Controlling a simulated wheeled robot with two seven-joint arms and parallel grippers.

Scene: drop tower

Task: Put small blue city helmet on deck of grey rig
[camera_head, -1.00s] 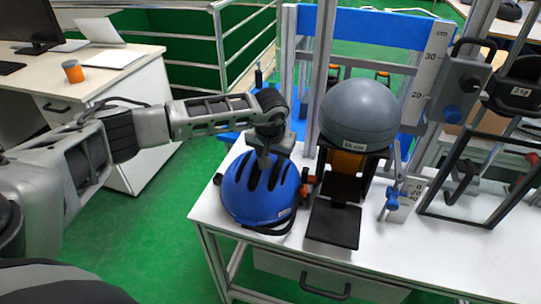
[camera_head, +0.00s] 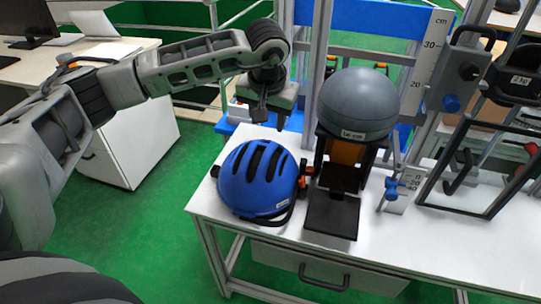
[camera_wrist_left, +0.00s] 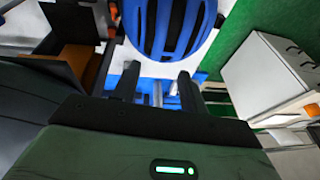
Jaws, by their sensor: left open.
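The blue helmet (camera_head: 257,180) with black vents rests on the white table, left of the grey rig. It also shows at the top of the left wrist view (camera_wrist_left: 170,22). My left gripper (camera_head: 270,122) is open and empty, above and behind the helmet, apart from it. Its two fingers also show in the left wrist view (camera_wrist_left: 158,88). The rig has a black deck (camera_head: 332,212) at its front, bare, and a grey dome-shaped head form (camera_head: 357,103) sits above it. My right gripper is not in view.
The white table (camera_head: 225,222) carries a vertical centimetre scale (camera_head: 432,60) and metal posts behind the rig. A black frame (camera_head: 470,170) stands at the right. An orange and black part (camera_head: 303,175) sits between helmet and rig. A desk (camera_head: 100,55) stands back left.

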